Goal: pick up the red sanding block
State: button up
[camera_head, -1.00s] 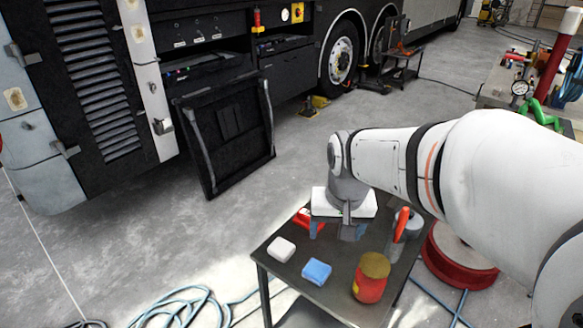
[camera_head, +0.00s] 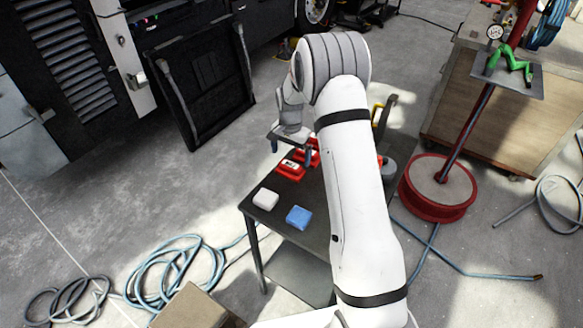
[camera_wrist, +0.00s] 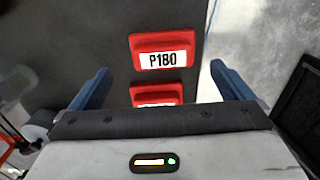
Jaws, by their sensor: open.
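Two red blocks with white labels lie close together on the dark table (camera_head: 283,231). One red block (camera_head: 290,170) is nearer the table's left edge, and the other red block (camera_head: 313,152) is partly hidden by my gripper. In the wrist view one red block (camera_wrist: 163,50) reads "P180"; the second red block (camera_wrist: 156,91) is cut off by my gripper's body, its label unreadable. My gripper (camera_head: 290,151) is open and empty above the blocks. In the wrist view its blue fingers (camera_wrist: 161,84) stand wide on either side of the second block, apart from it.
A white block (camera_head: 265,199) and a blue block (camera_head: 299,217) lie near the table's front. My arm hides much of the table's right side. A red reel (camera_head: 438,211) stands right of it. Blue hose (camera_head: 180,272) and a cardboard box (camera_head: 195,308) are on the floor in front.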

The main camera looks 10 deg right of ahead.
aim_at(290, 164)
jog(key=f, duration=0.2)
jog(key=f+p, duration=0.1)
jog(key=f, duration=0.2)
jog(key=f+p, duration=0.1)
jog(key=f, duration=0.1)
jog(key=shift+w+f, duration=0.2)
jog(key=shift+w, duration=0.1)
jog(key=shift+c, duration=0.2)
jog(key=c, duration=0.9)
jog(key=shift+o, duration=0.2)
notch_tip(290, 164, up, 10)
jog(key=shift+r+b, duration=0.1)
jog(key=shift+b, duration=0.95)
